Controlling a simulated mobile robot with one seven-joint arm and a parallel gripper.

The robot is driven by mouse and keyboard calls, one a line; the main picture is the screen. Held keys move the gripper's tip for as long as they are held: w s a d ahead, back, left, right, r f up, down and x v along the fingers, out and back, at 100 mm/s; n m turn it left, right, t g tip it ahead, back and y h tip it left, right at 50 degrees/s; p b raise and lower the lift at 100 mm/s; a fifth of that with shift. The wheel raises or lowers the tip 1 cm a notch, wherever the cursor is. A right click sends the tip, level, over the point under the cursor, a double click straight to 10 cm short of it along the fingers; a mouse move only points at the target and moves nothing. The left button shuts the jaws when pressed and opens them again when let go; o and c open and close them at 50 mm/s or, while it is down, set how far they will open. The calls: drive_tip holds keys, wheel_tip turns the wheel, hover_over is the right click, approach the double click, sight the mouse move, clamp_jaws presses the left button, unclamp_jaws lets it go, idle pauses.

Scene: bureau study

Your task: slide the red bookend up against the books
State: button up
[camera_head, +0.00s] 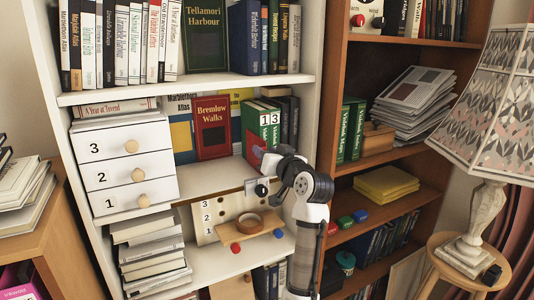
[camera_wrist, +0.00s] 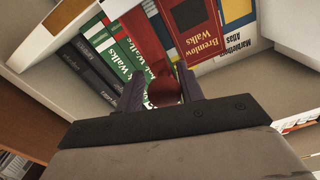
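The red bookend (camera_wrist: 163,88) shows in the wrist view as a red upright piece with a rounded part between my fingers. In the head view a red strip of it (camera_head: 254,157) shows at the left of the green books (camera_head: 266,122). My gripper (camera_wrist: 164,92) has its fingers against both sides of the rounded part, with no clear gap, so it looks shut on it. The green books stand right beside the bookend in the wrist view (camera_wrist: 112,55); whether they touch is unclear. My wrist and fingers hide the bookend's lower part.
The red Bremlow Walks book (camera_head: 211,127) stands left of the bookend on the same shelf. A white drawer unit (camera_head: 125,165) is further left. The shelf above (camera_head: 200,87) and the bookcase's side (camera_head: 325,100) bound the space. A board with knobs (camera_head: 230,217) is below.

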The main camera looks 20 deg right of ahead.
drive_tip(key=s+b, duration=0.4)
drive_tip(key=s, duration=0.9)
drive_tip(key=shift+s+d, duration=0.2)
drive_tip(key=shift+s, duration=0.2)
